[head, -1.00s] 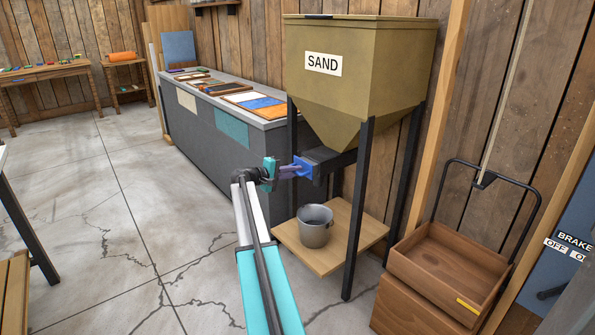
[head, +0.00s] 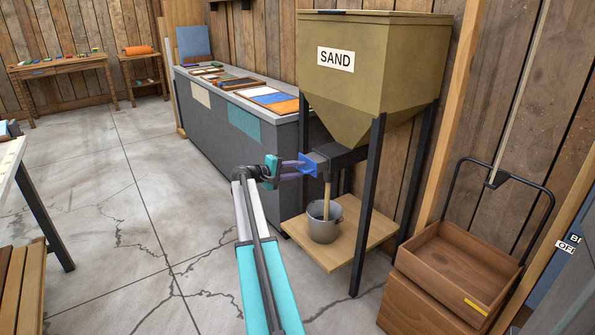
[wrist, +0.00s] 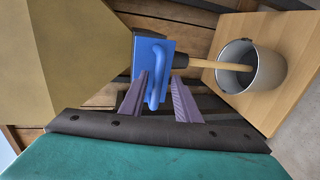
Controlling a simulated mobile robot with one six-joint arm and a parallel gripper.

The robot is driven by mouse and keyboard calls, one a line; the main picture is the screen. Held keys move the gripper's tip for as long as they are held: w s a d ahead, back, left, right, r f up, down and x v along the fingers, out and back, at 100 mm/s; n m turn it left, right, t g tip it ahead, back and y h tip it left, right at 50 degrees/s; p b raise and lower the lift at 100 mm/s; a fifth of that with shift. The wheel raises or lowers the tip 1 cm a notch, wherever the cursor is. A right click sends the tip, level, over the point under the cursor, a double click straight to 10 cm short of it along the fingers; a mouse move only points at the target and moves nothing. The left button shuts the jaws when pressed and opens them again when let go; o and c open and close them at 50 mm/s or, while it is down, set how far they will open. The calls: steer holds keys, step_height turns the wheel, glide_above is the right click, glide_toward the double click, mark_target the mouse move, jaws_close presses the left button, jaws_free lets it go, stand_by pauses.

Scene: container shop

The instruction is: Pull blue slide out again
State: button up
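The blue slide (head: 310,164) sits at the outlet under the sand hopper (head: 370,62). In the wrist view the blue slide plate (wrist: 172,62) carries a looped handle (wrist: 156,80) that points towards me. My gripper (head: 302,169) is at the handle. In the wrist view its purple fingers (wrist: 160,76) stand apart on both sides of the handle, with narrow gaps, so it looks open around it. A stream of sand (head: 327,192) falls from the outlet into the grey bucket (head: 323,230). The bucket's fill level cannot be seen.
The bucket stands on a wooden shelf (head: 362,256) between the hopper's dark legs. A grey counter (head: 215,115) with coloured panels is behind to the left. A wooden cart (head: 440,285) stands at the right. The floor at left centre is clear.

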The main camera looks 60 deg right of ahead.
steer(key=shift+d+r, duration=0.1)
steer(key=p+v, duration=0.1)
steer(key=v, duration=1.2)
steer(key=shift+a+p, duration=0.3)
steer(key=shift+a, duration=0.1)
steer(key=shift+w, duration=0.1)
steer(key=shift+r, duration=0.1)
